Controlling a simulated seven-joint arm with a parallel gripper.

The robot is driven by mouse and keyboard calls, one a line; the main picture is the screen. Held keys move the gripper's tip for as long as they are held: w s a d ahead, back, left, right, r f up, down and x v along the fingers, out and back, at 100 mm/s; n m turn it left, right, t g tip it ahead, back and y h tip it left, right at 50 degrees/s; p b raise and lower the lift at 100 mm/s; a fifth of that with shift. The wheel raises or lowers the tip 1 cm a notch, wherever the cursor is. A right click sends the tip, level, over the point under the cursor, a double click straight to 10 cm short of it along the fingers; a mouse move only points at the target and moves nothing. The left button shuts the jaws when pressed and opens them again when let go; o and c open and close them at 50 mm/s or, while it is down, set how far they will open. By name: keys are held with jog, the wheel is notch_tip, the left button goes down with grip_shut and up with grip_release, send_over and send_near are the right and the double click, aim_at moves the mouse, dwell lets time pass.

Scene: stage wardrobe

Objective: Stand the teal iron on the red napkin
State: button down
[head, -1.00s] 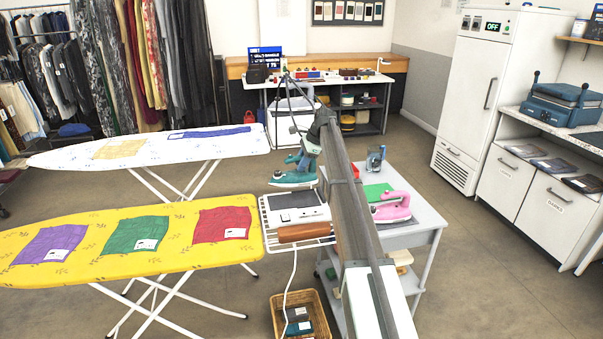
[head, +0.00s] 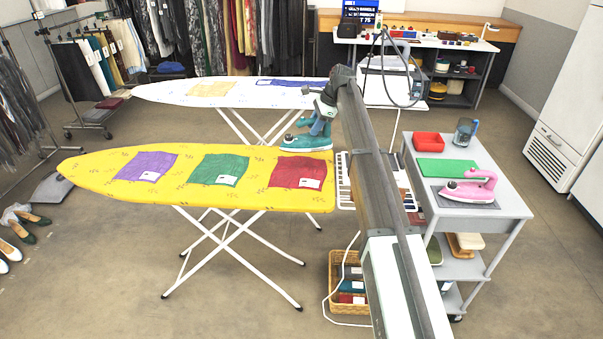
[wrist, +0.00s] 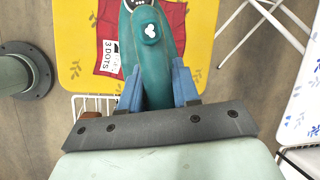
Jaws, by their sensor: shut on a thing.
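The teal iron (head: 303,144) is held in my gripper (head: 318,126) above the far right part of the yellow ironing board, near the red napkin. My gripper is shut on the iron; its blue fingers clasp the iron (wrist: 150,55) from both sides in the wrist view. The red napkin (head: 297,172) lies flat at the right end of the yellow board, with a white label on it. In the wrist view the red napkin (wrist: 174,18) shows partly behind the iron, its label reading "3 DOTS". I cannot tell the iron's exact height above the board.
The yellow board (head: 92,170) also bears a purple napkin (head: 147,166) and a green napkin (head: 219,170). A white ironing board (head: 165,92) stands behind. A grey cart (head: 505,205) at right holds a pink iron (head: 470,187). A wicker basket (head: 338,272) stands on the floor.

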jog(key=shift+s+a+f, duration=0.1)
jog(key=shift+s+a, duration=0.3)
jog(key=shift+s, duration=0.25)
jog(key=shift+s+a+f, duration=0.1)
jog(key=shift+s+a, duration=0.3)
jog(key=shift+s, duration=0.2)
jog(key=shift+s+d+m, duration=0.1)
jog(key=shift+d+m, duration=0.1)
jog(key=shift+m, duration=0.3)
jog(key=shift+w+m+t, duration=0.4)
jog(key=shift+m+t, duration=0.1)
jog(key=shift+m, duration=0.4)
jog(key=shift+f, duration=5)
jog(key=shift+f, duration=0.35)
jog(key=shift+s+d+f, duration=0.1)
jog(key=shift+s+f, duration=0.05)
jog(key=shift+f, duration=0.15)
jog(key=c, duration=0.8)
grip_release()
jog(key=shift+f, duration=0.15)
